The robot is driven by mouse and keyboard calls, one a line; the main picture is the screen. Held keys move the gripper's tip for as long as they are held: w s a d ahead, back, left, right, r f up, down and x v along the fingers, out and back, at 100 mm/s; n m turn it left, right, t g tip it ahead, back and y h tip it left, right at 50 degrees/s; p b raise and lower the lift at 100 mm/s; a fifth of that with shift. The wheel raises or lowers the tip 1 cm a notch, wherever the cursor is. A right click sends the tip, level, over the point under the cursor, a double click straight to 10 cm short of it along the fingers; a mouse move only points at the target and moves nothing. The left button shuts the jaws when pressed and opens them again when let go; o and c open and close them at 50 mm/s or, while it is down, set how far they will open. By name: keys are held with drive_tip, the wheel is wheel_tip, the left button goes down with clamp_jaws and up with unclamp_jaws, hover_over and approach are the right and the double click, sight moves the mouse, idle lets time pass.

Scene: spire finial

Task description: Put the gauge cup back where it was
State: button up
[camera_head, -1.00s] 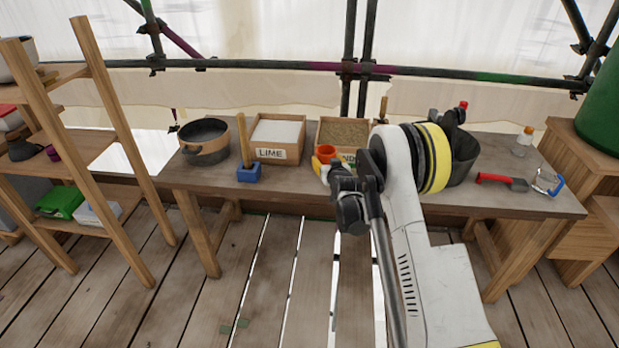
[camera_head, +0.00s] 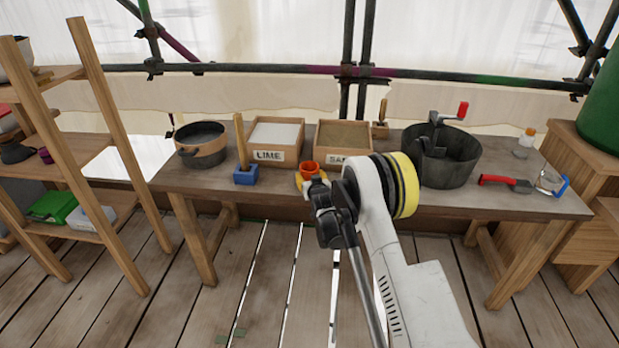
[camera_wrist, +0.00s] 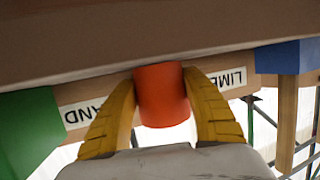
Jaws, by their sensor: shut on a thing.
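The gauge cup (camera_head: 309,168) is a small orange-red cup. In the head view it shows in front of the gap between the LIME box (camera_head: 268,155) and the SAND box (camera_head: 335,156). My gripper (camera_head: 304,180) is shut on it. In the wrist view, whose picture is upside down, the cup (camera_wrist: 162,95) sits between my two yellow fingers (camera_wrist: 165,105). Its base lies close to the brown table surface (camera_wrist: 90,40); I cannot tell whether it touches. My arm hides part of the table to the right of the cup.
A blue block (camera_head: 245,175) with an upright wooden stick stands left of the cup. A pot (camera_head: 202,150) is farther left. A dark bucket (camera_head: 440,160) and a red-handled tool (camera_head: 505,182) are to the right. A green object (camera_wrist: 30,130) shows beside my gripper in the wrist view.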

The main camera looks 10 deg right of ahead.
drive_tip(key=o, duration=1.1)
drive_tip(key=shift+f, duration=0.1)
drive_tip(key=shift+s+r, duration=0.1)
drive_tip(key=shift+r, duration=0.1)
drive_tip(key=p+v, duration=0.4)
drive_tip(key=v, duration=0.8)
drive_tip(key=s+r+g, duration=0.2)
drive_tip(key=s+r, duration=0.5)
drive_tip(key=r, duration=0.3)
drive_tip(key=s+r+g, duration=0.2)
drive_tip(key=s+r, duration=0.5)
drive_tip(key=r, duration=0.4)
drive_tip(key=s+g, duration=0.1)
drive_tip(key=s, duration=0.8)
drive_tip(key=s+g, duration=0.1)
drive_tip(key=s, duration=0.9)
drive_tip(key=s+g, duration=0.1)
drive_tip(key=s, duration=0.8)
drive_tip(key=shift+s+d+r+g, duration=0.1)
drive_tip(key=shift+s+r+g, duration=0.15)
drive_tip(key=shift+g, duration=0.05)
